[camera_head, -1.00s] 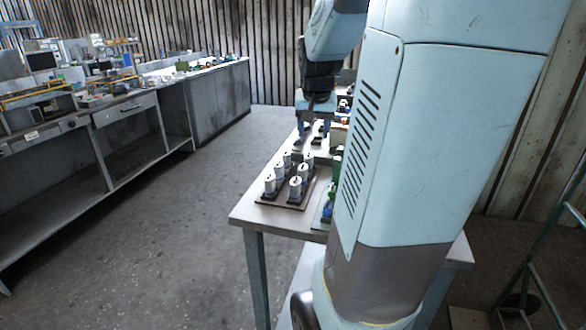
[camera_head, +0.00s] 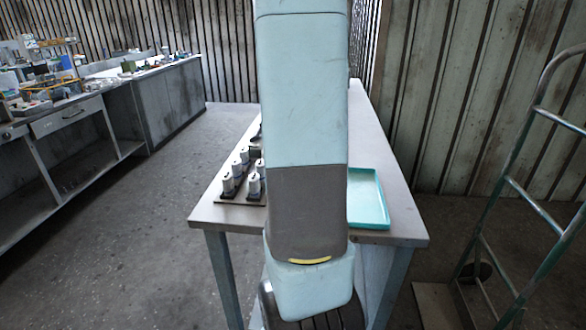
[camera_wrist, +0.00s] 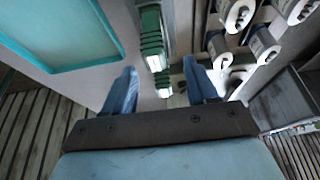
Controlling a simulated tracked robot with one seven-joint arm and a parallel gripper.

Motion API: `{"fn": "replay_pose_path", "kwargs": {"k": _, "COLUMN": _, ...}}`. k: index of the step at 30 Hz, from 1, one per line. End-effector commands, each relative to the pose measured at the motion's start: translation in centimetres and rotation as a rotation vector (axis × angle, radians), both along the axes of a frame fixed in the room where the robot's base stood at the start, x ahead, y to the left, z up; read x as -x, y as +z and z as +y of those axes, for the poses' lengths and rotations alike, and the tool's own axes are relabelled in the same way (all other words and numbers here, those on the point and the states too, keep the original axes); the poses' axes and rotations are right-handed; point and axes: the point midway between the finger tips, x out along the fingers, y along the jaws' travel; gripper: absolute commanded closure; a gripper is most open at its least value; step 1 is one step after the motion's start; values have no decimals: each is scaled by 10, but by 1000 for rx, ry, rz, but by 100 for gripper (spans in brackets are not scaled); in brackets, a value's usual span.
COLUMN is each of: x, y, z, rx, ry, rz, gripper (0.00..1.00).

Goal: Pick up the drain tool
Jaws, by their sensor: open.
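In the wrist view my gripper (camera_wrist: 160,68) is open, with its two blue fingers apart and nothing clearly held between them. A green ribbed item with pale parts (camera_wrist: 152,38) lies on the table just beyond the fingertips, in line with the gap. I cannot tell for sure whether it is the drain tool. In the head view my arm hides my gripper and the middle of the table (camera_head: 217,212).
White cylinders (camera_head: 240,172) stand on a dark board at the table's left, and show at upper right in the wrist view (camera_wrist: 262,45). A teal tray (camera_head: 382,222) lies at the right. A hand truck (camera_head: 520,195) stands right; a workbench (camera_head: 165,105) is left.

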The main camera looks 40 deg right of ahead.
Motion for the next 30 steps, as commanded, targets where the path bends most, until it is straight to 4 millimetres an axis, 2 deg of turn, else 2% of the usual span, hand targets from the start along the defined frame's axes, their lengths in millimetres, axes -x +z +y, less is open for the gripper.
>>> {"fn": "replay_pose_path", "kwargs": {"k": 7, "x": -1, "y": -13, "z": -3, "rx": -1, "ry": 0, "rz": 1, "gripper": 43}}
{"fn": "replay_pose_path", "kwargs": {"k": 13, "x": 0, "y": -41, "z": -11, "rx": -1, "ry": -2, "rz": 3, "gripper": 43}}
{"fn": "replay_pose_path", "kwargs": {"k": 18, "x": -5, "y": -54, "z": -15, "rx": -1, "ry": 1, "rz": 1, "gripper": 43}}
{"fn": "replay_pose_path", "kwargs": {"k": 28, "x": -7, "y": -58, "z": -16, "rx": 1, "ry": 2, "rz": -1, "gripper": 43}}
{"fn": "replay_pose_path", "kwargs": {"k": 30, "x": -7, "y": -58, "z": -15, "rx": 1, "ry": 2, "rz": -1, "gripper": 49}}
